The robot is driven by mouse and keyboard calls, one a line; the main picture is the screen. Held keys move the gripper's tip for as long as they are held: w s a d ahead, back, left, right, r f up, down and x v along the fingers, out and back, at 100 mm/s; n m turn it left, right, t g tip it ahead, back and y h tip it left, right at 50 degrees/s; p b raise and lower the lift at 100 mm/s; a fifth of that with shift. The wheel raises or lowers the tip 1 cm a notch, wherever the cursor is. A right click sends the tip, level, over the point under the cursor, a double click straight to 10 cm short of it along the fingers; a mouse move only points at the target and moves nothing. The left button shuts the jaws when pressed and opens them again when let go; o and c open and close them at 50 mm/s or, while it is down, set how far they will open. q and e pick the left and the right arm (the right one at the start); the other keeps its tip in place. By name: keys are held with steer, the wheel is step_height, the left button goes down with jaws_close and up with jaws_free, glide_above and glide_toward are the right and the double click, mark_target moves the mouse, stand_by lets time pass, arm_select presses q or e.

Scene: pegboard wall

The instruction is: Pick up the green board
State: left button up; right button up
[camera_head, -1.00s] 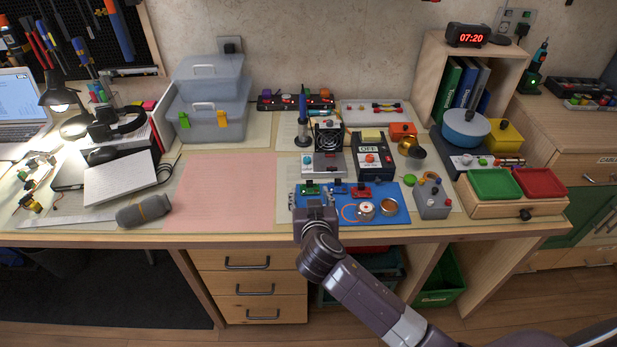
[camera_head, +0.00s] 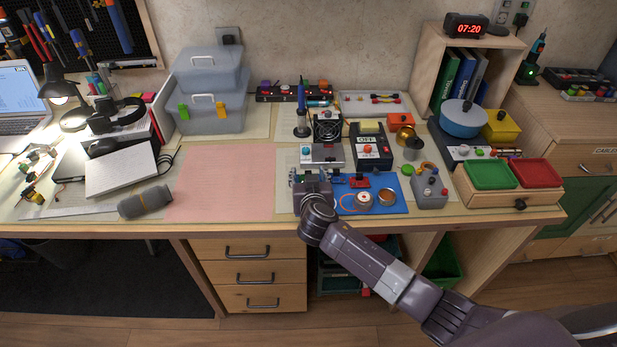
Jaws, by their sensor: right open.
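The small green board is at the left end of the blue mat (camera_head: 395,188) on the workbench. It is now almost wholly hidden behind my right gripper, so I cannot tell its exact place against the fingers. My right gripper (camera_head: 311,178) is open, low over the left end of the mat, with its fingers pointing away from me around the board's place. My left gripper is not in view.
A blue board (camera_head: 336,179) and a red board (camera_head: 359,180) stand close to the right of the gripper. The pink mat (camera_head: 225,183) on the left is clear.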

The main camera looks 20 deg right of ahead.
steer(key=c, duration=0.8)
steer(key=shift+r, duration=0.1)
step_height(320, 180, up, 20)
steer(key=s+f+n+y, duration=0.5)
steer(key=s+f+y, duration=0.1)
steer(key=s+f, duration=0.35)
steer(key=s+r+n+g+y, duration=0.1)
steer(key=s+r+n+y, duration=0.1)
steer(key=s, duration=0.4)
steer(key=s+a+r+n+g+y, duration=0.1)
steer(key=s+r+n+g+y, duration=0.1)
steer(key=s, duration=0.4)
steer(key=s+r+n+g+y, duration=0.2)
steer(key=s+r+n+y, duration=0.2)
steer(key=s, duration=0.2)
steer(key=shift+a+n+p, duration=0.35)
steer(key=shift+a+n, duration=0.05)
